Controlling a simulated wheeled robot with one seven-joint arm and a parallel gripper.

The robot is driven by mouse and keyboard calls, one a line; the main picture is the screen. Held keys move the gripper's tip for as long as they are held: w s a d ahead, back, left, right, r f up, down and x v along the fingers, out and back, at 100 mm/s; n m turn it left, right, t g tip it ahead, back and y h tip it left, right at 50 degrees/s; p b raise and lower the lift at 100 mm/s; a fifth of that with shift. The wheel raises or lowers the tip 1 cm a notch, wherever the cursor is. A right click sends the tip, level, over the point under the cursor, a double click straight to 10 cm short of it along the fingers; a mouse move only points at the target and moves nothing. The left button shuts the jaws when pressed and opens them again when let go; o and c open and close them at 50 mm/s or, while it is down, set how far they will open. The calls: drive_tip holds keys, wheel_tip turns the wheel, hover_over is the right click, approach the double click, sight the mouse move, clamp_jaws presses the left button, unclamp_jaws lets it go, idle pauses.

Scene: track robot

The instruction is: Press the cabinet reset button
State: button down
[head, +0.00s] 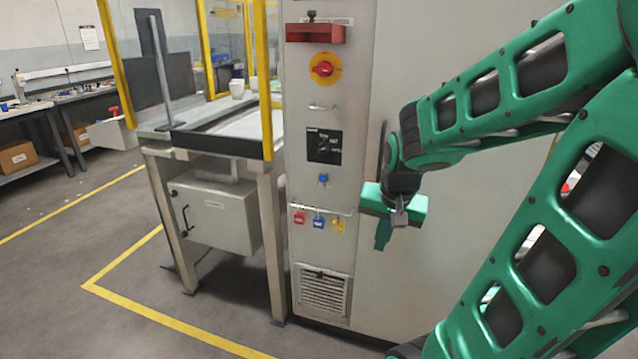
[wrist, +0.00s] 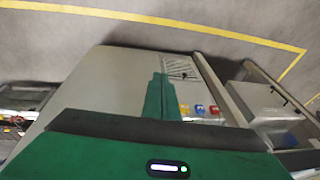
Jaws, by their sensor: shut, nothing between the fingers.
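The grey cabinet (head: 345,120) stands in the middle of the head view. On its narrow front is a small blue button (head: 323,179), below a black display panel (head: 324,146). Higher up is a red rotary knob on a yellow disc (head: 323,68). My gripper (head: 383,238) is to the right of and lower than the blue button, apart from it, with its fingers pointing down. The fingers are shut and empty. In the wrist view my gripper (wrist: 158,92) shows against the cabinet side (wrist: 110,85). I cannot make out the blue button there.
Red, blue and yellow padlocks (head: 319,222) hang from a rail below the button. A vent grille (head: 323,292) is lower down. A framed workstation with a grey box (head: 215,215) stands at left. Open floor (head: 80,260) with yellow lines lies in front.

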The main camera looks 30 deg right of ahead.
sight(323, 178)
drive_tip(key=w+f+m+t, duration=0.2)
drive_tip(key=w+m+t, duration=0.3)
drive_tip(key=w, duration=1)
drive_tip(key=w+f+m+t+h, duration=0.1)
drive_tip(key=w+f+m+t, duration=0.1)
drive_tip(key=w+m+t, duration=0.3)
drive_tip(key=w+m, duration=0.4)
drive_tip(key=w, duration=0.6)
drive_tip(key=shift+d, duration=0.1)
drive_tip(key=shift+w+d, duration=0.9)
drive_tip(key=shift+d, duration=0.25)
drive_tip(key=shift+w+d, duration=0.9)
drive_tip(key=shift+d, duration=0.25)
drive_tip(key=shift+w+d, duration=0.9)
drive_tip(key=shift+d, duration=0.25)
drive_tip(key=shift+d, duration=0.1)
drive_tip(key=shift+w+d+r, duration=0.1)
drive_tip(key=shift+w+d, duration=0.15)
